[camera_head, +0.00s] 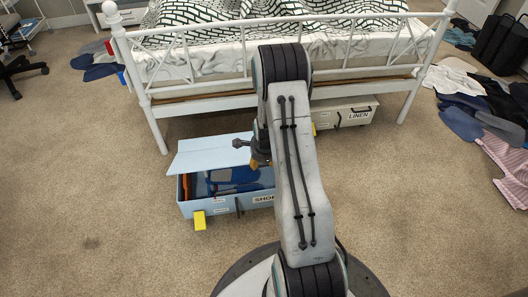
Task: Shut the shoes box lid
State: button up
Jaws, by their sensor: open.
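The shoes box (228,207) is a light blue box on the carpet at the foot of the bed, left of my arm. Its front label reads "SHO", with the rest hidden behind my arm. Its lid (205,153) is raised and tilted back. Inside I see dark blue and orange contents. My gripper (258,160) is above the box's right part, near the lid's right end. It is small and partly hidden by my arm, and it looks open. I cannot tell whether it touches the lid.
A yellow block (199,220) stands at the box's front left. A white bed frame (146,90) stands behind, with a linen box (350,112) under it. Clothes (470,110) lie on the right. The carpet left of the box is clear.

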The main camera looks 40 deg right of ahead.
jog(key=v, duration=1)
jog(key=shift+r, duration=0.35)
jog(key=shift+s, duration=0.15)
